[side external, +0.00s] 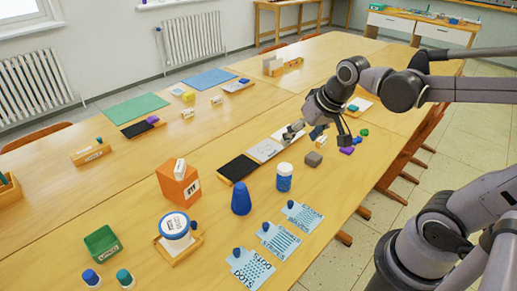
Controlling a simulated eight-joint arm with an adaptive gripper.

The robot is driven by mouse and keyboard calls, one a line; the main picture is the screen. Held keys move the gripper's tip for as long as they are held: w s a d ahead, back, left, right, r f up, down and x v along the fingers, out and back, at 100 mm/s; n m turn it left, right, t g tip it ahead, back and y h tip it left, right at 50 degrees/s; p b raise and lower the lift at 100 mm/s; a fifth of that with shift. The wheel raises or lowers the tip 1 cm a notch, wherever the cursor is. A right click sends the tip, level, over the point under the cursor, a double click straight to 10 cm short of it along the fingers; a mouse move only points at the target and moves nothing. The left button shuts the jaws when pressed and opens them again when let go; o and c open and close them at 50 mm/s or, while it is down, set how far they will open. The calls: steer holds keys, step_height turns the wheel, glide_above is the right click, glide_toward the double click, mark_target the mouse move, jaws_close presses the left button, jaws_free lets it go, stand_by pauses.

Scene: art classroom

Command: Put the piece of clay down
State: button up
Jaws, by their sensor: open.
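Several small coloured lumps that look like clay lie on the table right of the white sheet: a purple lump (346,150), a blue lump (357,141) and a green lump (364,132). A dark blue shape (318,131) shows between or behind the fingers. I cannot tell whether it touches them or rests on the table.
A white sheet (264,150) and a black board (238,168) lie left of my gripper. A blue-white jar (284,178), a blue cone (241,199) and an orange box (178,186) stand nearer the camera. The table's right edge is close to the lumps. Bare wood shows around the grey-brown block.

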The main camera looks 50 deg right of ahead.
steer(key=s+a+f+n+t, duration=0.1)
steer(key=s+a+n, duration=0.3)
steer(key=shift+s+a+f+t+y, duration=0.2)
steer(key=shift+s+a+t+y, duration=0.05)
steer(key=shift+a+t+y, duration=0.15)
